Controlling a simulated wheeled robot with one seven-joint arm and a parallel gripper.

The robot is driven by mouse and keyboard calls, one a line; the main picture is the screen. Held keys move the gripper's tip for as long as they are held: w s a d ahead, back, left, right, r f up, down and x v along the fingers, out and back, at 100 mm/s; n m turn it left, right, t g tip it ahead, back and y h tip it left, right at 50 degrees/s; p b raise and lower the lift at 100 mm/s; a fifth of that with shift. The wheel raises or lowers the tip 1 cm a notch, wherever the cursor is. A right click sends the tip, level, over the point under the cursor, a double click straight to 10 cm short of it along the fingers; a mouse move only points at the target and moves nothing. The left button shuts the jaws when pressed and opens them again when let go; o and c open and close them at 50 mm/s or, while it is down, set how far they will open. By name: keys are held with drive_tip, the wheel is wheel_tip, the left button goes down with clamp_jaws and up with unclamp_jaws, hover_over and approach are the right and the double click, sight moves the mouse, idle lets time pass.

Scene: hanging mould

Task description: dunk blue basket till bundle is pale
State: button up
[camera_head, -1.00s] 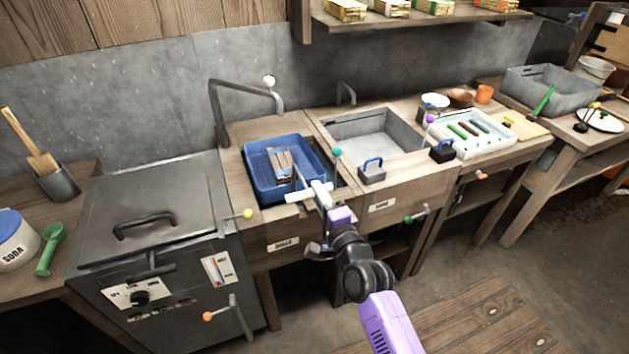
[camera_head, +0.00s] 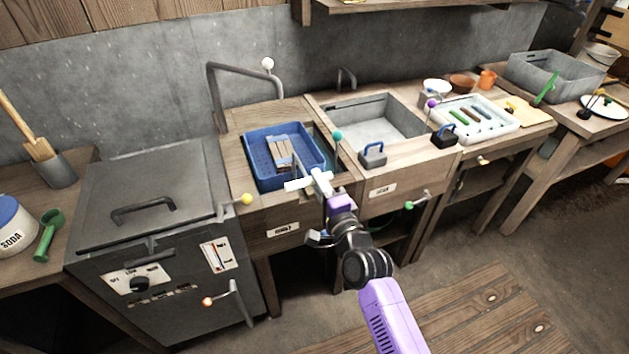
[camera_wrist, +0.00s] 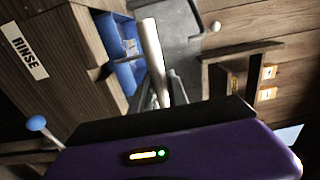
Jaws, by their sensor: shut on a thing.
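The blue basket (camera_head: 262,178) sits in the opening of the left wooden sink station, tilted slightly in view. A bundle (camera_head: 283,150) of light brown strips lies in it. A white crossbar handle (camera_head: 296,185) stands at the basket's near right side. My gripper (camera_head: 318,183) is shut on this handle, in front of the sink's near edge. In the wrist view the white handle (camera_wrist: 150,48) rises by the fingers (camera_wrist: 166,92), with part of the blue basket (camera_wrist: 128,72) beyond. How deep the basket sits in the liquid cannot be told.
A bent pipe with a white ball (camera_head: 267,64) hangs behind. A second, grey sink (camera_head: 372,125) and a white tray of coloured rods (camera_head: 475,125) are right.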

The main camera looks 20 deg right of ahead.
wheel_tip(320, 180, down, 13)
drive_tip(key=b, duration=1)
drive_tip(key=shift+r+b, duration=0.1)
drive_tip(key=shift+b, duration=0.3)
drive_tip(key=shift+s+f, duration=0.1)
drive_tip(key=shift+f, duration=0.3)
wheel_tip(320, 180, up, 16)
drive_tip(key=p, duration=1.5)
